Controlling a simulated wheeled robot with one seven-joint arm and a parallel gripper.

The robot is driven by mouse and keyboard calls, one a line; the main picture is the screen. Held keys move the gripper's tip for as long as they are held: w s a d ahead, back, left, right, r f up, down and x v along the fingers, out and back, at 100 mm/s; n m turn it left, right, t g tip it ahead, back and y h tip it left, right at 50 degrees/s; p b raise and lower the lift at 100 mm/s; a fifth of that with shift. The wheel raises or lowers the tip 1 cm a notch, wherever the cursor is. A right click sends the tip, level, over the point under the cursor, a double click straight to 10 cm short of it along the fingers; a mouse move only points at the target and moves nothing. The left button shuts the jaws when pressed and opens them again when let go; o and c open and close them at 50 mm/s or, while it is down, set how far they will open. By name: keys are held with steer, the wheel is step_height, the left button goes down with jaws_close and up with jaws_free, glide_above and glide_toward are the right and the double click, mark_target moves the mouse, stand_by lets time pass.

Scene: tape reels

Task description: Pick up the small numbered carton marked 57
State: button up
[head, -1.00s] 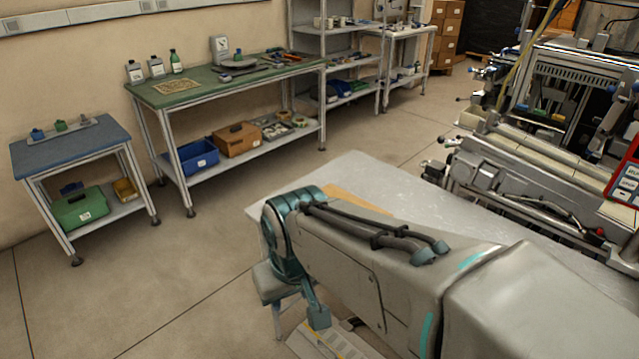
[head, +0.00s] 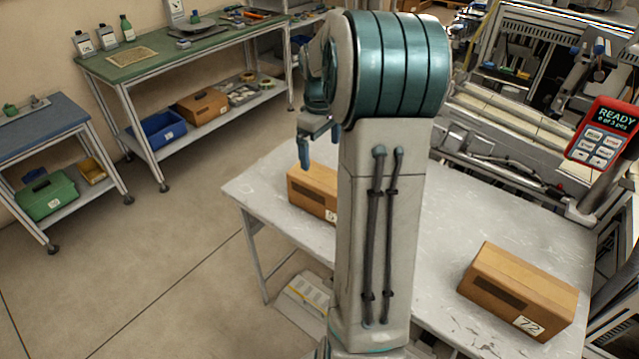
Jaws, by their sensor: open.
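A brown carton (head: 312,188) lies on the left part of the grey table. Its white label is partly hidden behind my arm, and only what looks like a 5 shows. A second brown carton (head: 515,290), marked 72, lies at the right front of the table. My gripper (head: 314,145) is in the air above and beyond the left carton, apart from it. It is open and looks empty, though my arm hides part of it.
The grey table (head: 440,240) is bare between the cartons. A red handheld panel (head: 606,133) reading READY stands at the right by the machine. A green-topped bench (head: 150,65) and a blue-topped side table (head: 40,125) stand at the left.

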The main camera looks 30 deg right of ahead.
mark_target(327, 179)
steer(key=f, duration=0.3)
steer(key=d+f, duration=0.1)
steer(key=f, duration=0.2)
steer(key=d+f+p, duration=0.1)
steer(key=f, duration=0.2)
steer(key=shift+w+d, duration=0.15)
steer(key=shift+w, duration=0.15)
steer(key=shift+s+f+p, duration=0.15)
steer(key=shift+f+p, duration=0.45)
steer(key=shift+f, duration=2.05)
steer(key=c, duration=1.3)
